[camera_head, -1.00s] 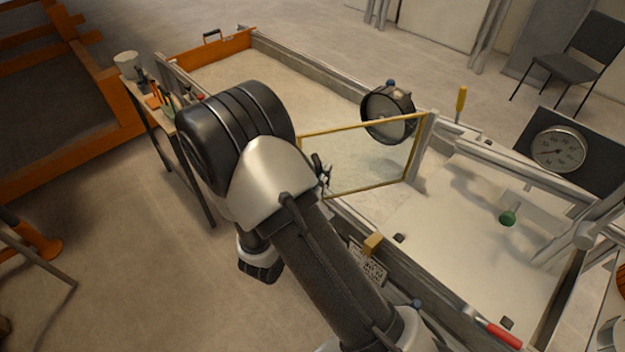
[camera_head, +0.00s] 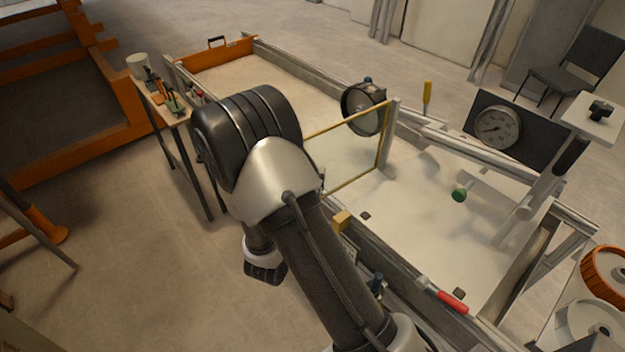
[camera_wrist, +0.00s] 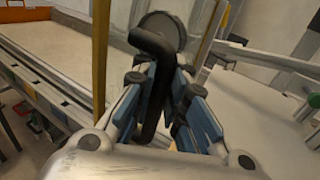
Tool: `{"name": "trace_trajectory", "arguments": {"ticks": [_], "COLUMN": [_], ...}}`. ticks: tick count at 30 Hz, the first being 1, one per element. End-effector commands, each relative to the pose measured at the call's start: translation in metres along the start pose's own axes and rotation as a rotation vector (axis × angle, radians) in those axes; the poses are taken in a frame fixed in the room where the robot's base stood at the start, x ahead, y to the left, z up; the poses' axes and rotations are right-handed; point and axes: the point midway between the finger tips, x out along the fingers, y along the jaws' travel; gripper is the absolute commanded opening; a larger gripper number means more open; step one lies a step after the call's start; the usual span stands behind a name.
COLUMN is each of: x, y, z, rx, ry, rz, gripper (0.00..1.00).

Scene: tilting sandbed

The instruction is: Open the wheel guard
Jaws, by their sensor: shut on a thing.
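The wheel guard appears as a clear panel in a thin yellow frame (camera_head: 352,183), standing upright beside a grey post (camera_head: 389,135). A dark round wheel (camera_head: 364,110) is behind it in the head view. In the wrist view, my gripper (camera_wrist: 160,88) is shut on a bent black handle (camera_wrist: 152,45), which runs between its blue-padded fingers. A yellow frame bar (camera_wrist: 100,45) stands just left of the fingers, and the wheel (camera_wrist: 168,28) seems to show behind the handle. In the head view my arm hides my fingers and the panel's near edge.
The long sandbed (camera_head: 235,78) extends back left. A tool table (camera_head: 165,105) stands left of my arm. A dial gauge (camera_head: 497,127), a green knob (camera_head: 460,195) and a red-handled tool (camera_head: 447,298) are to the right. Open floor lies at the lower left.

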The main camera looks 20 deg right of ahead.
Motion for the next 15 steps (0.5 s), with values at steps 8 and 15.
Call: {"name": "trace_trajectory", "arguments": {"ticks": [8,15], "x": [-0.0002,-0.0001], "y": [0.0028,0.0023], "z": [0.0043,0.0041], "rx": [0.009,0.006], "ry": [-0.011,-0.01], "rz": [0.005,0.004], "gripper": [0.18,0.34]}}
